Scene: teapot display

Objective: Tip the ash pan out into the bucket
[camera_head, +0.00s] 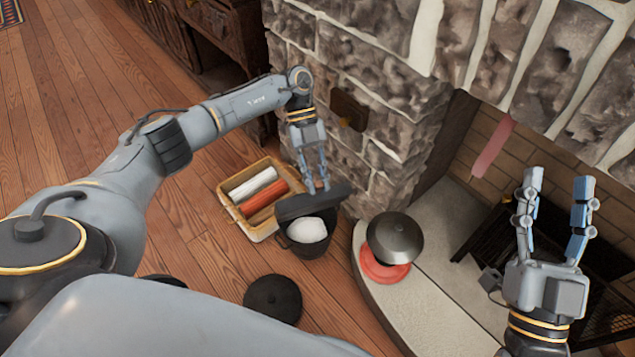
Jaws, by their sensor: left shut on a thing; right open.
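A dark grey ash pan (311,201) is at the fingertips of my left gripper (318,186), which is shut on it. The pan is over the back part of the bucket's mouth and looks tilted, but its inside is hard to make out. The dark bucket (292,247) stands on the wooden floor beside the stone hearth. A white, rounded mass (307,230) shows inside the bucket; I cannot tell whether it is ash. My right gripper (559,188) is open and empty, raised in front of the fireplace.
A wooden crate (228,209) with a red roll and a white roll stands left of the bucket. A round dark lid (272,299) lies on the floor in front. A metal dome-shaped object (395,237) sits over a red disc (380,270) on the hearth (440,290). A stone wall rises behind.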

